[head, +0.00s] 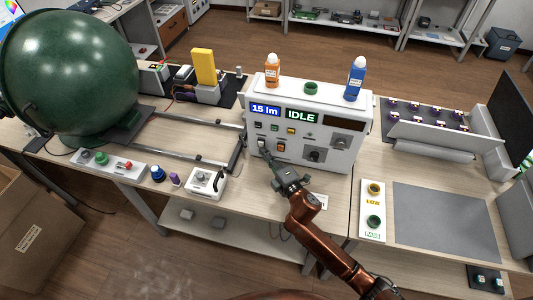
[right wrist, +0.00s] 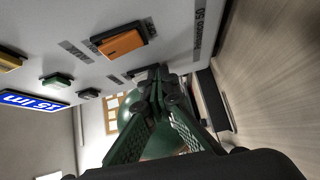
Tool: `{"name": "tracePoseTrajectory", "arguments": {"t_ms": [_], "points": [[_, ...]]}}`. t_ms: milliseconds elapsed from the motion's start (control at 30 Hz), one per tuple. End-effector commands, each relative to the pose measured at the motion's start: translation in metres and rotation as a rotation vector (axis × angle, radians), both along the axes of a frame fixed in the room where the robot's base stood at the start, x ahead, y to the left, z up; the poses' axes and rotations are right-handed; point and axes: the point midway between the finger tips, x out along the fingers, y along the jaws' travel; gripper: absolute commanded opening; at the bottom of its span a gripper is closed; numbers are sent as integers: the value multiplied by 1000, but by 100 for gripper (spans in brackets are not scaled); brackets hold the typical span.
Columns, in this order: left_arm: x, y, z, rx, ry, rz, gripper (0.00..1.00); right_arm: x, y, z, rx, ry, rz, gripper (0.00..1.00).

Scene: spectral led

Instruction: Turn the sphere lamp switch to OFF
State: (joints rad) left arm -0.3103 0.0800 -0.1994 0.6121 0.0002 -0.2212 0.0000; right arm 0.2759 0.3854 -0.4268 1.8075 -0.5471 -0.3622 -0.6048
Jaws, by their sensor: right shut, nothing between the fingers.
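The white control box (head: 355,100) stands on the table, its displays reading "15 lm" (head: 265,110) and "IDLE". Its front carries rocker switches, including an orange one (head: 281,147) and a pale one (head: 262,142) at lower left. My right gripper (head: 266,155) is shut and empty, its fingertips at the pale switch. In the right wrist view the shut fingertips (right wrist: 158,72) are close to the panel, beside the orange switch (right wrist: 122,44), and partly hide a switch there. My left gripper is out of view.
The large green sphere (head: 75,70) stands at left, with rails (head: 190,155) running toward the box.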

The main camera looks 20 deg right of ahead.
Motion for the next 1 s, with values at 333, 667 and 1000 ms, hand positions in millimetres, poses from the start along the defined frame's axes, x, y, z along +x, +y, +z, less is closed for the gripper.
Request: {"name": "tracePoseTrajectory", "arguments": {"t_ms": [333,667,1000], "points": [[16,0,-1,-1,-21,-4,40,-24,-11,-4,0,8,-7,0],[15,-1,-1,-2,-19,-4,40,-70,-21,2,1,0,-3,0],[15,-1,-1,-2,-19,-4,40,-81,-23,5,1,-5,-1,0]]}}
